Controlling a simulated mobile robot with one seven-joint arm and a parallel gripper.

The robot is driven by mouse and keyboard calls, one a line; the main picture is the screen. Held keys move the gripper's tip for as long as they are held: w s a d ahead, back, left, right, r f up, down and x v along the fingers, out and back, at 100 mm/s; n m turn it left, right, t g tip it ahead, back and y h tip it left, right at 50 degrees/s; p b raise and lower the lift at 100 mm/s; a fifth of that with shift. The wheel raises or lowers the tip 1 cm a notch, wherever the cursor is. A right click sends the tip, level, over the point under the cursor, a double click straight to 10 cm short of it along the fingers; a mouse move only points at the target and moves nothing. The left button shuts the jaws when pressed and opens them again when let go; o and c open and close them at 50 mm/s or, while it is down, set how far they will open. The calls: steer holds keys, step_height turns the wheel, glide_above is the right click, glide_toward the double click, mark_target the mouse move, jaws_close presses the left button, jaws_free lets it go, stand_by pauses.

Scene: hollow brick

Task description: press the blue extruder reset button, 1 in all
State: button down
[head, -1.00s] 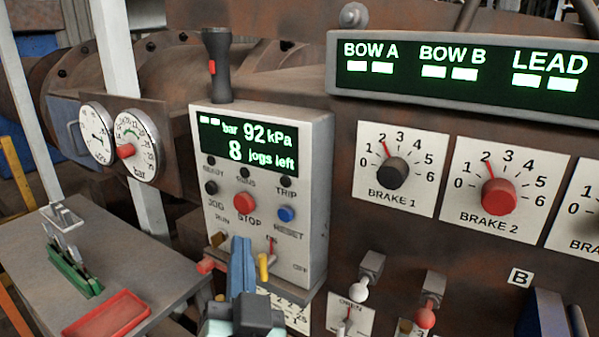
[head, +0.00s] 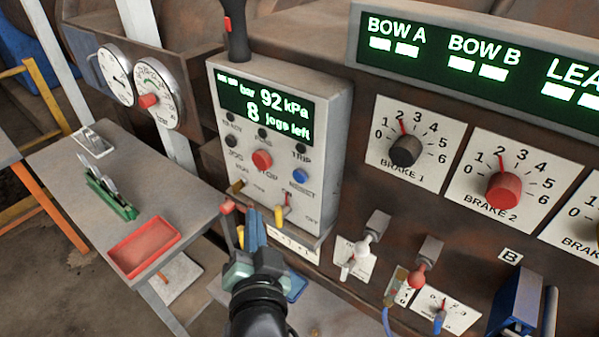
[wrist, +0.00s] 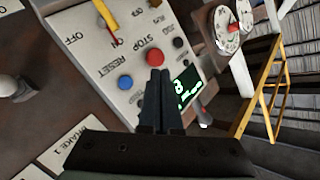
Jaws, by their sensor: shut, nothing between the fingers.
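The blue RESET button (head: 300,176) is on the lower right of the pale control box's face, right of and below the red STOP button (head: 262,160). In the wrist view the blue button (wrist: 125,83) is in plain sight, left of the fingertips. My gripper (head: 254,215) is shut and empty, in front of the box's lower edge in the head view. In the wrist view my gripper (wrist: 158,73) has its tips just below the red button (wrist: 152,56) in the picture. I see no contact with the blue button; the gap to the panel is hard to judge.
A yellow-handled lever (head: 280,215) and a red-tipped lever (head: 227,207) stick out low on the box. The box's display (head: 265,106) reads 92 kPa and 8 jogs left. Brake dials (head: 405,150) are on the right. A grey table with a red tray (head: 145,246) is on the left.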

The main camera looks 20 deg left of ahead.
mark_target(300, 176)
steer(key=w+d+b, duration=0.2)
steer(key=w+d, duration=0.1)
steer(key=w, duration=0.5)
steer(key=shift+w+b, duration=0.15)
steer(key=shift+b, duration=0.15)
steer(key=shift+w, duration=0.15)
stand_by(1.8)
steer(key=shift+w+d, duration=0.15)
steer(key=shift+w, duration=0.1)
steer(key=shift+w+d, duration=0.15)
steer(key=shift+w, duration=0.25)
stand_by(0.7)
stand_by(0.4)
steer(key=shift+s+a, duration=0.25)
steer(key=shift+s, duration=0.55)
